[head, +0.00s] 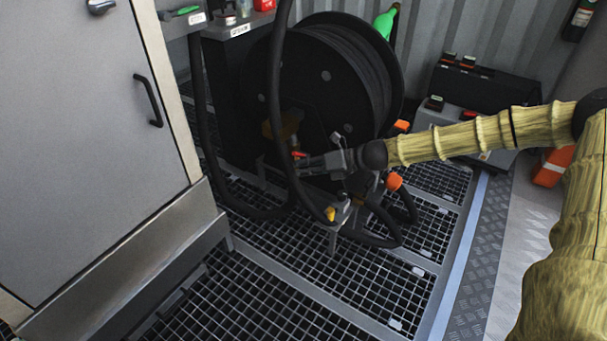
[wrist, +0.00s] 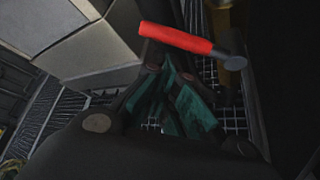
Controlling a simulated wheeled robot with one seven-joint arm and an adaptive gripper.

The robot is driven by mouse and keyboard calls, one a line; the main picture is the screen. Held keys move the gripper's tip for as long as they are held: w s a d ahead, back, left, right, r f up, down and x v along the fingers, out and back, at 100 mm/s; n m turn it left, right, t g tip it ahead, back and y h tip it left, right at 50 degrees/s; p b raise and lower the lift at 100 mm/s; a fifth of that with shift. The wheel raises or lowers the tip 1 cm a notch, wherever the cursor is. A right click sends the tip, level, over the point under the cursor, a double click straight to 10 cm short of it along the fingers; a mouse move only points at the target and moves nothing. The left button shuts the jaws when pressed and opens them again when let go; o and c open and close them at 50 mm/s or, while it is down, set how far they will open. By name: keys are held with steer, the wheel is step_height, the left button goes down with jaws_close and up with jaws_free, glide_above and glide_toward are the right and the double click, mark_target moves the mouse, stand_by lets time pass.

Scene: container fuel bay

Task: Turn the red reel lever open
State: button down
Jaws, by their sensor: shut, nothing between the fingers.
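The red reel lever (wrist: 180,38) crosses the top of the wrist view as a red bar with a grey hub at its right end. In the head view, a small red piece of the lever (head: 301,154) shows at the tip of my gripper (head: 299,165), low in front of the hose reel (head: 318,85). My gripper also shows in the wrist view (wrist: 163,68), with dark fingers and teal pads. It is shut and empty, its tips close below the red bar. I cannot tell whether they touch it.
A black hose (head: 275,110) hangs in front of the reel, close to my gripper. A grey cabinet (head: 90,130) stands at the left, and cases (head: 480,90) stand at the back right. The grated floor (head: 265,290) is clear in front.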

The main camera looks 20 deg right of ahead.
mark_target(299, 157)
steer(key=shift+w+d+r, duration=0.1)
steer(key=shift+w+r, duration=0.05)
steer(key=shift+r, duration=0.1)
steer(key=shift+d+r+m+y+p, duration=0.1)
steer(key=shift+r+m+y+p, duration=0.25)
steer(key=shift+p, duration=0.85)
steer(key=r+p, duration=0.1)
steer(key=p, duration=0.2)
steer(key=d+r+m+y+p, duration=0.1)
steer(key=p, duration=0.2)
steer(key=shift+w+g, duration=0.3)
steer(key=shift+w, duration=0.1)
steer(key=shift+w+d+r+p, duration=0.1)
steer(key=shift+w+d+p, duration=0.1)
steer(key=shift+p, duration=0.6)
